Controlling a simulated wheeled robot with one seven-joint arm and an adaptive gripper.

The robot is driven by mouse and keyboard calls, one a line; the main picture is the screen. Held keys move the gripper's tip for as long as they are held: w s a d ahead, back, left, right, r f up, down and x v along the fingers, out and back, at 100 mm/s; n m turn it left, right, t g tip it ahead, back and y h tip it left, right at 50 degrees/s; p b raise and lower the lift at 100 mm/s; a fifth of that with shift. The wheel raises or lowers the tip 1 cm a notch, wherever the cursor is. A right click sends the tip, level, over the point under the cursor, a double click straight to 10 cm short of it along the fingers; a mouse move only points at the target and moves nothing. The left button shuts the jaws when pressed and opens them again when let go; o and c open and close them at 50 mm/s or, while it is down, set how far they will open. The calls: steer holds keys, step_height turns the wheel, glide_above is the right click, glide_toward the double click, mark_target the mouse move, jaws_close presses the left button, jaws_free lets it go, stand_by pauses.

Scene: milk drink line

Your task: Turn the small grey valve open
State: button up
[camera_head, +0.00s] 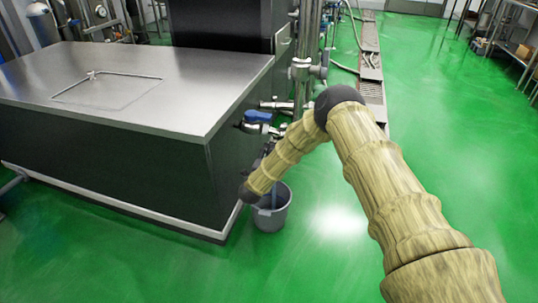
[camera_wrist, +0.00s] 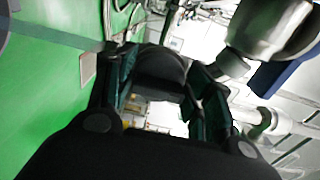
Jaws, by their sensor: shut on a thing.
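In the wrist view my gripper (camera_wrist: 160,88) has its two dark fingers on either side of a dark rounded piece (camera_wrist: 160,68). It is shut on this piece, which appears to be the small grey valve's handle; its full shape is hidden. A valve with a blue handle (camera_head: 257,116) sticks out from the side of the steel tank; the blue handle also shows right of my fingers in the wrist view (camera_wrist: 278,72). In the head view my forearm hides the gripper and the small valve, and the valve's angle cannot be told.
The steel-topped tank (camera_head: 150,85) fills the left. A grey bucket (camera_head: 269,217) stands on the green floor below the valves. Upright steel pipes (camera_head: 301,70) rise behind them. Open floor lies to the right.

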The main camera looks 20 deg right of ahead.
stand_by(0.4)
steer(key=o, duration=0.9)
steer(key=v, duration=1.2)
